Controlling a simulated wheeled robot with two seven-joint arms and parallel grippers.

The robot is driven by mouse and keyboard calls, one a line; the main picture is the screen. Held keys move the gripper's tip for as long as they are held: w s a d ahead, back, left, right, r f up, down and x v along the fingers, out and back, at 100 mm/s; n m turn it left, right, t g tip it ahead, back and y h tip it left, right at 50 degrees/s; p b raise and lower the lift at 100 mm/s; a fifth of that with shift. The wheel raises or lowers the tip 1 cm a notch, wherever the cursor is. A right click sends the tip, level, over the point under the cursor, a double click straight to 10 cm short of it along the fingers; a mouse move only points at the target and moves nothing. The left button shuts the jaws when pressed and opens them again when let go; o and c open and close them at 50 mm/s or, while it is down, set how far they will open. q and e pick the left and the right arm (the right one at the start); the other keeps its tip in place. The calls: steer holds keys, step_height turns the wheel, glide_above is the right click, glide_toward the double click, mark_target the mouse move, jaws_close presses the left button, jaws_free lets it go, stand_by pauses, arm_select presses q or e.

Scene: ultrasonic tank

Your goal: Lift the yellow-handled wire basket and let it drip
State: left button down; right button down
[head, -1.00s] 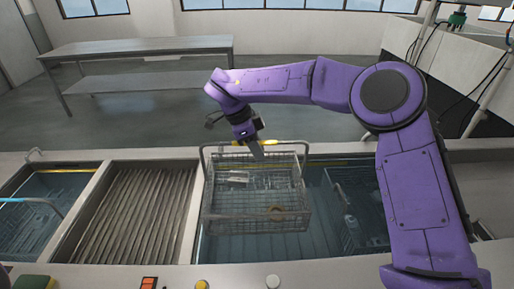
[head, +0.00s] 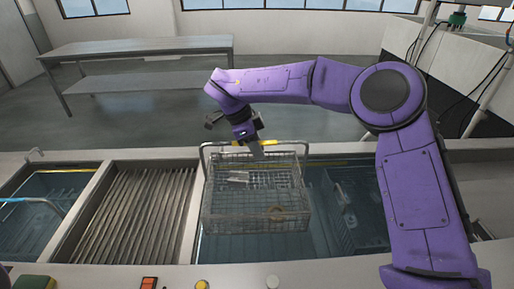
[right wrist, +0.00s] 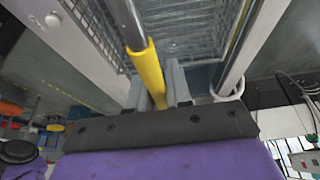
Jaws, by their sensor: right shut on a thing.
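The wire basket (head: 255,222) hangs level over the tank with blue-tinted water (head: 262,250) in the middle right of the head view. A ring and some small pale pieces lie in it. My right gripper (head: 257,153) is shut on its yellow handle (head: 272,142) at the far side. In the right wrist view the yellow sleeve (right wrist: 147,70) runs between the two fingers (right wrist: 157,85), with basket mesh beyond. The gap between basket bottom and water is hard to judge, and drops cannot be made out. My left gripper is out of view.
A ribbed drain section (head: 125,210) lies just left of the tank. Farther left is another water basin (head: 45,185) with a blue-handled item. A dim second basket (head: 350,210) sits in the water at right. Buttons (head: 201,285) line the front edge.

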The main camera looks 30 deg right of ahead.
steer(key=shift+r+p, duration=3.1)
steer(key=shift+p, duration=0.15)
steer(key=shift+r, duration=1)
